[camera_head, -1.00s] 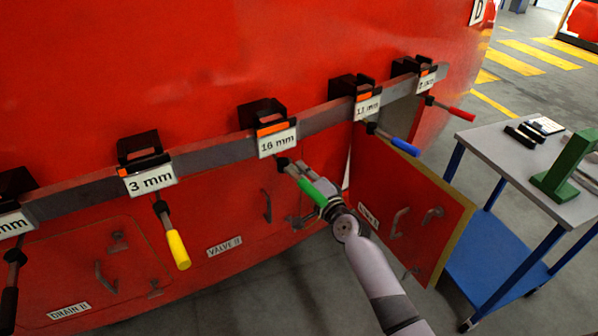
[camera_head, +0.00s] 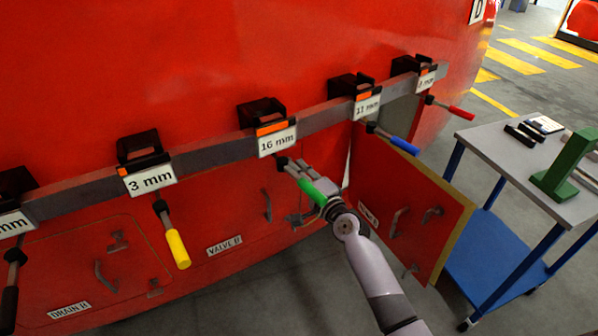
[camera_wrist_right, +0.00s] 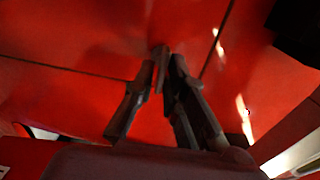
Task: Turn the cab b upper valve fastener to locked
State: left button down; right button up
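The red Valve B panel (camera_head: 240,215) is on the train's side, with its label at the lower left and a curved handle. A lower fastener (camera_head: 297,219) shows beside my right gripper (camera_head: 312,175). The gripper is at the panel's upper right, partly behind the green-handled tool (camera_head: 308,187). In the right wrist view the fingers (camera_wrist_right: 162,75) converge with a narrow grey piece, seemingly the upper fastener (camera_wrist_right: 160,62), between their tips. They look closed on it. Dim light hides the fastener's exact angle. My left gripper is not in view.
A grey rail (camera_head: 215,152) carries labelled holders with hanging tools, including yellow (camera_head: 177,250) and blue (camera_head: 405,147) handles. An open red door (camera_head: 400,205) stands right of my arm. A trolley (camera_head: 500,155) with a green stand (camera_head: 568,165) is farther right.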

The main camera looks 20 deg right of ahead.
jog(key=shift+o, duration=1.2)
jog(key=shift+s, duration=0.15)
jog(key=v, duration=1.1)
jog(key=shift+s, duration=0.4)
